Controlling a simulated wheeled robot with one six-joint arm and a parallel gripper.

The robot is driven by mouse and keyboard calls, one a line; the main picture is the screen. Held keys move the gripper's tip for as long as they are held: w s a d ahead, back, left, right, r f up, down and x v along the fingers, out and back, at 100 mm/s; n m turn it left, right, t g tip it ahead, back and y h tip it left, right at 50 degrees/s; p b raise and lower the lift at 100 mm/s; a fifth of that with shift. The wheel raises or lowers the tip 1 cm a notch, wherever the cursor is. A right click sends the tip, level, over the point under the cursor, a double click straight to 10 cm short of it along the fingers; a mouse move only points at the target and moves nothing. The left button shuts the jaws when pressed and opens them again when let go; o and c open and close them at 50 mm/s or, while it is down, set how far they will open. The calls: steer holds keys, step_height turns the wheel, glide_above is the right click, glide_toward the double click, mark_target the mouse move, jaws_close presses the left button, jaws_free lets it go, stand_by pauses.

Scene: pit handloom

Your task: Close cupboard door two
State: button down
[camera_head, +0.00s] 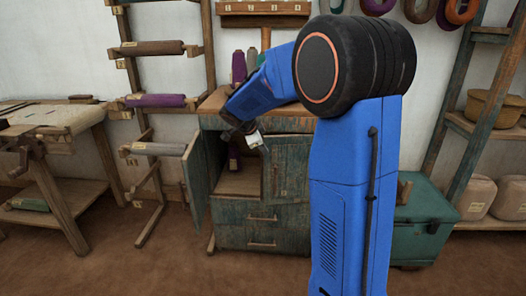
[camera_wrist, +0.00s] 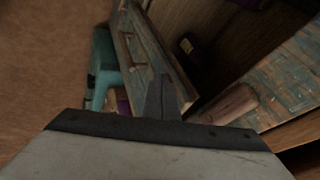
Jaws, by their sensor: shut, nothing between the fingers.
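The weathered teal cupboard (camera_head: 231,236) stands at the middle, below a worktop. Its left door (camera_head: 195,183) swings wide open. Its right door (camera_head: 288,165) looks ajar, partly hidden behind my arm. I cannot read which door is number two. My gripper (camera_head: 254,140) is at the upper front of the cupboard, by the right door's top edge. In the wrist view my gripper (camera_wrist: 161,98) is shut and empty, close to the edge of a teal door (camera_wrist: 150,45) with a handle. I cannot tell whether they touch.
Dark interior with a purple cone (camera_head: 234,160) shows between the doors. Drawers lie below. A teal chest (camera_head: 424,222) stands right, a rack with rolls (camera_head: 156,100) left, and a loom table (camera_head: 50,115) far left. The floor in front is clear.

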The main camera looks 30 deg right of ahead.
steer(key=shift+w, duration=0.1)
stand_by(0.3)
steer(key=shift+w+d+m+g, duration=0.2)
steer(key=shift+w+d+m, duration=0.1)
steer(key=shift+w, duration=0.35)
steer(key=shift+w+d+m+g, duration=0.2)
steer(key=shift+w+m, duration=0.1)
steer(key=shift+w, duration=0.3)
steer(key=shift+a, duration=0.1)
